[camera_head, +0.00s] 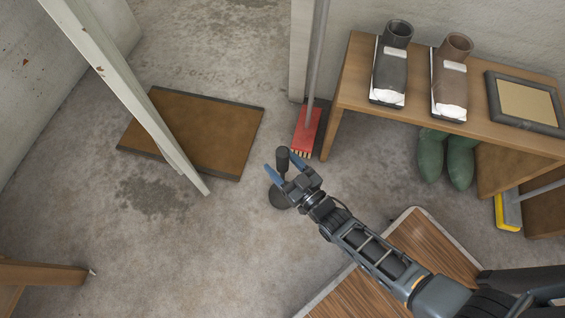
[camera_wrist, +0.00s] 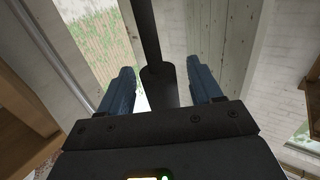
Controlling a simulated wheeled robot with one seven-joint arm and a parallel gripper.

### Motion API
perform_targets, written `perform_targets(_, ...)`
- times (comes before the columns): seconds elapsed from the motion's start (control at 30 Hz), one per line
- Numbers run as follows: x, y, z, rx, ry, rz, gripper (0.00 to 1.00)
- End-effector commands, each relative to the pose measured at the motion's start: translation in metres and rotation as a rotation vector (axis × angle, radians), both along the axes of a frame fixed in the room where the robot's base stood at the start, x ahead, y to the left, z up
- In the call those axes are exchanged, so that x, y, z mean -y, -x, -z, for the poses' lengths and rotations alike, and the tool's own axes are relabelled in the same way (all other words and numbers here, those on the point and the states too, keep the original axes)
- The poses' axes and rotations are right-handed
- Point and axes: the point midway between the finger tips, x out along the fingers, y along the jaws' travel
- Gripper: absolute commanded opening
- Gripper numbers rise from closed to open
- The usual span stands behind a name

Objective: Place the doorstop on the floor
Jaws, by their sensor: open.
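The doorstop (camera_head: 280,197) is dark, with a round base and an upright post ending in a thicker knob. It looks upright at floor level; I cannot tell whether its base touches the floor. My gripper (camera_head: 281,162) is at the upper part of the post, its blue fingers open, one on each side. In the wrist view, the doorstop's dark post and thicker cylinder (camera_wrist: 158,85) lie between the two fingers of my gripper (camera_wrist: 160,69), with a gap showing on both sides. My gripper hides part of the post in the head view.
A pale door (camera_head: 125,85) stands open at left over a brown doormat (camera_head: 225,135). Green boots (camera_head: 445,160) stand beneath. Bare floor lies left and below.

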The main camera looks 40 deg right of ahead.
Motion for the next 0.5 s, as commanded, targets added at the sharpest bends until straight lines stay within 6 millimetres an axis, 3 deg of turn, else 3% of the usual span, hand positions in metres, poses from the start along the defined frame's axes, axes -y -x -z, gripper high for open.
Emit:
perform_targets(0.17,0.000,0.005,-0.003,-0.002,0.000,0.000,0.64)
perform_targets(0.5,0.000,0.072,-0.004,-0.003,0.000,-0.001,0.64)
